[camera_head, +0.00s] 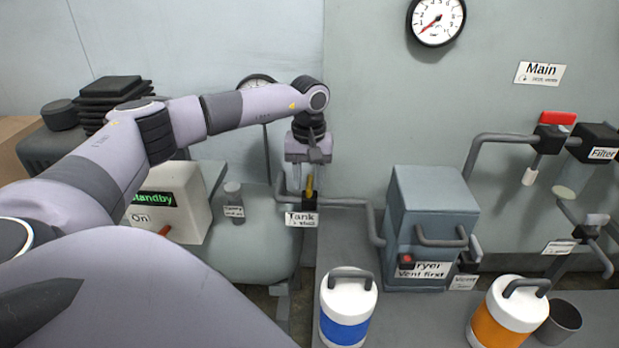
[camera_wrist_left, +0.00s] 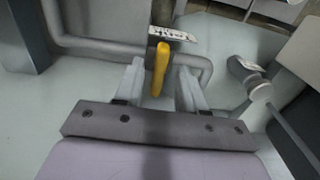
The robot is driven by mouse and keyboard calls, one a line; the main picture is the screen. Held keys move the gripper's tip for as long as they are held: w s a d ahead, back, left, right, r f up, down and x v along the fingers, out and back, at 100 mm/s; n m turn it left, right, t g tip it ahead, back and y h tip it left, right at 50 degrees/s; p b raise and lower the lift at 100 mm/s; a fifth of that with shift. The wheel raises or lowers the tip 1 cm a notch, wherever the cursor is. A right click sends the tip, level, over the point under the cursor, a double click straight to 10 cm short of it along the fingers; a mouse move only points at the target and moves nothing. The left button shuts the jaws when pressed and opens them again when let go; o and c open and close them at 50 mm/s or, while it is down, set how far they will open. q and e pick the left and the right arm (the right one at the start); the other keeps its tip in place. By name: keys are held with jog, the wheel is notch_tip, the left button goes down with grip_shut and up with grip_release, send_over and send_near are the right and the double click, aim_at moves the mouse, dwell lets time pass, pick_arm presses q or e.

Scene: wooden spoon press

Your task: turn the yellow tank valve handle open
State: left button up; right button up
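The yellow tank valve handle (camera_head: 309,187) stands upright on the pipe just above the white "Tank" label (camera_head: 302,219). My left gripper (camera_head: 309,163) is above and close to the handle in the head view. In the left wrist view, the yellow handle (camera_wrist_left: 160,69) lies between the two fingers of my left gripper (camera_wrist_left: 160,82). The fingers are apart, with a visible gap on each side of the handle. I cannot tell how deep the handle sits between them. My right gripper is not in view.
A grey pipe (camera_head: 345,202) runs from the tank (camera_head: 250,248) to the blue-grey dryer box (camera_head: 433,195). The "Standby" controller box (camera_head: 185,212) is left of the handle. White canisters with blue (camera_head: 344,327) and orange (camera_head: 497,325) bands stand in front. A gauge (camera_head: 437,20) hangs on the wall.

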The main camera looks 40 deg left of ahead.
pick_arm(q)
jog(key=shift+f, duration=0.1)
jog(key=shift+c, duration=0.3)
grip_shut()
